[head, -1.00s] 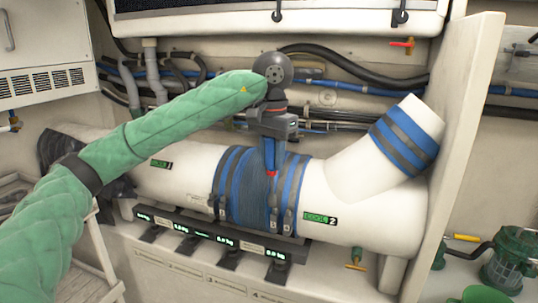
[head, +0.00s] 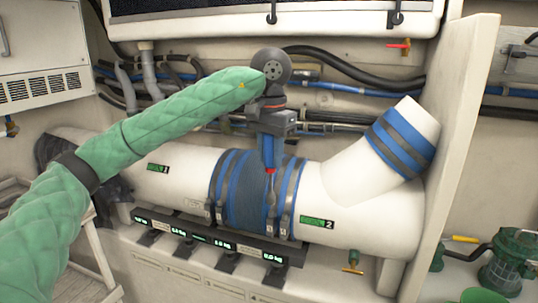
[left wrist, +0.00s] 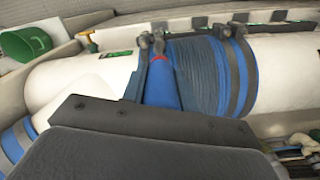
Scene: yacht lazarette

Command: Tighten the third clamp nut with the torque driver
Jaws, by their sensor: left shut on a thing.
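The torque driver (head: 268,152) has a blue grip with a red ring and a thin grey shaft. My left gripper (head: 273,128) is shut on its upper part and holds it nearly upright, shaft down, in front of the blue hose sleeve (head: 246,190). The shaft reaches down beside the inner right clamp band (head: 282,192), near its lower front. In the left wrist view, the driver (left wrist: 163,85) points toward the clamp hardware (left wrist: 157,45) at the sleeve's edge. Contact between tip and nut cannot be told. My right gripper is not in view.
A white pipe (head: 350,218) carries the sleeve and has a branch rising right with another blue coupling (head: 400,138). A dark rail with green displays (head: 224,245) runs below. A white upright panel (head: 455,150) bounds the right. Hoses and cables run behind.

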